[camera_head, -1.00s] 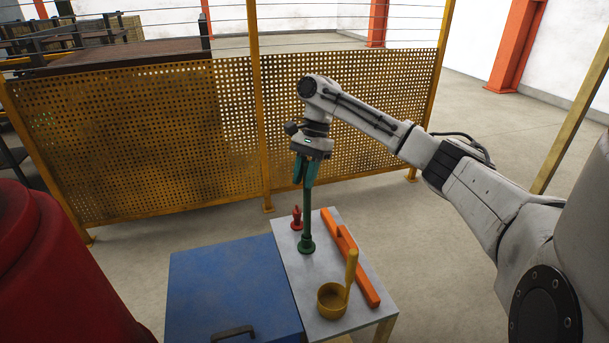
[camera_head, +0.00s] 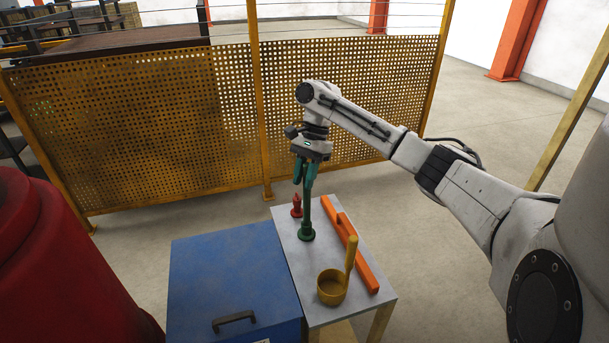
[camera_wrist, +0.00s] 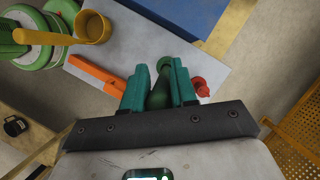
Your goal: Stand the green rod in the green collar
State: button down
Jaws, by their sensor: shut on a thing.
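The green rod (camera_head: 307,208) stands upright below my gripper (camera_head: 305,180), with its upper part between the teal fingers. The green collar (camera_head: 306,235) is a dark green ring on the small grey-topped table. The rod's lower end meets the collar and appears to be inside it; how deep it sits cannot be seen. In the wrist view, my gripper (camera_wrist: 160,68) is shut on the rod (camera_wrist: 159,95), whose lower end and the collar are largely hidden by the fingers.
A red peg-like piece (camera_head: 296,205) stands behind the collar to the left. An orange bar (camera_head: 358,262) lies to the right. A yellow ladle-like cup (camera_head: 332,288) stands in front. A blue lidded box (camera_head: 235,280) adjoins the table (camera_head: 293,262); a perforated yellow fence (camera_head: 170,140) is behind.

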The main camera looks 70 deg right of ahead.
jog(key=c, duration=0.8)
grip_release()
jog(key=w+b+v, duration=0.1)
jog(key=v, duration=0.9)
jog(key=shift+s+r, duration=0.4)
jog(key=shift+s, duration=0.1)
jog(key=shift+d, duration=0.1)
